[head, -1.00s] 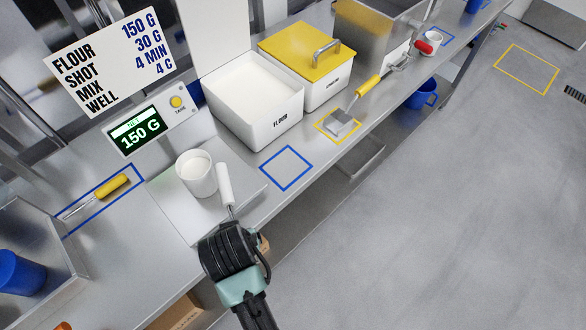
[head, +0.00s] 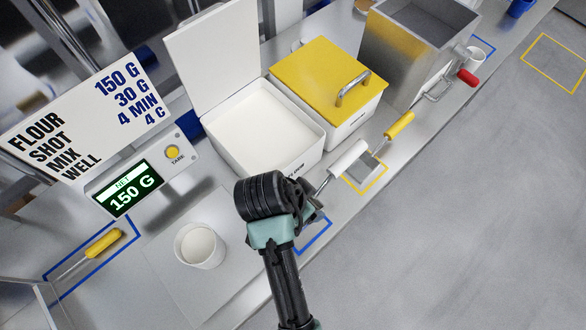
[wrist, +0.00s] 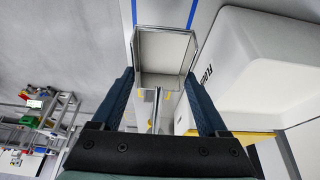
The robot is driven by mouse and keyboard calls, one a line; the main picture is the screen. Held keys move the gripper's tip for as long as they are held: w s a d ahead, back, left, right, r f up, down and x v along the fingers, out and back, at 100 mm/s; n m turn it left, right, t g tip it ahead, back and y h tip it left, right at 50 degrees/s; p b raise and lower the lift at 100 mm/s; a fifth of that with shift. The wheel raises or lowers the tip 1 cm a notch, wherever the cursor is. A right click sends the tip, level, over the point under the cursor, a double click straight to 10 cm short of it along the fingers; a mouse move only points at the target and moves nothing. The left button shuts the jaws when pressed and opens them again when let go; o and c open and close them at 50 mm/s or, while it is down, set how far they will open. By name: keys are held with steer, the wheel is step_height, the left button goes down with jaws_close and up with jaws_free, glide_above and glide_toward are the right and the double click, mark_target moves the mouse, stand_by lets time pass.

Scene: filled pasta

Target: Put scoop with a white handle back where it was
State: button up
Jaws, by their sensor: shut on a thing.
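The scoop with a white handle (head: 348,157) is in my gripper (head: 306,200). In the head view its handle points up and right, and a short metal stem joins it to the gripper. In the wrist view the scoop's square metal pan (wrist: 165,48) shows beyond the fingertips, with the stem between the fingers (wrist: 157,98). The blue square outline (head: 316,238) on the counter is mostly hidden behind my gripper; blue lines (wrist: 193,12) also show beside the pan. I cannot tell whether the pan touches the counter.
The open white flour bin (head: 287,165) and the yellow-lidded bin (head: 320,62) stand behind the gripper. A yellow-handled scoop (head: 399,125) lies at the yellow outline (head: 374,180) to the right. A white cup (head: 200,247) stands on the scale at left. The counter's front edge is close.

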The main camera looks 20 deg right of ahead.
step_height(320, 180, down, 5)
steer(key=shift+s+r+p, duration=0.15)
steer(key=shift+p, duration=0.25)
steer(key=shift+f, duration=2.5)
steer(key=shift+f, duration=0.2)
steer(key=o, duration=1.3)
steer(key=shift+c, duration=0.2)
steer(key=shift+r, duration=0.15)
